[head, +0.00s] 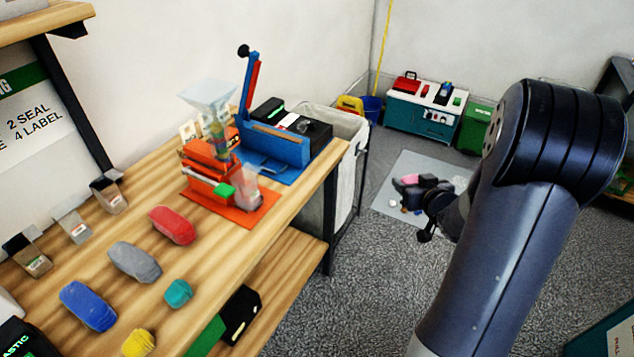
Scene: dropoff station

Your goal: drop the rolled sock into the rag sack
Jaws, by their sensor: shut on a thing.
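My gripper (412,187) shows small and dark beyond my arm, over the pale mat on the floor. It is shut on a small pink thing, which I take to be the rolled sock (409,180); the dark fingers partly hide it. The rag sack seems to be the whitish fabric sack (350,126) hanging in a dark frame at the right end of the wooden table. My gripper is to the right of the sack in the picture and apart from it. The sack's inside is mostly hidden.
The wooden table (213,252) holds red, grey, blue, teal and yellow soft-looking pieces, an orange machine (209,165) and a blue lever press (270,146). A teal cabinet (421,115), green bin (475,128) and blue bucket (372,107) stand behind. Grey floor lies open between table and arm.

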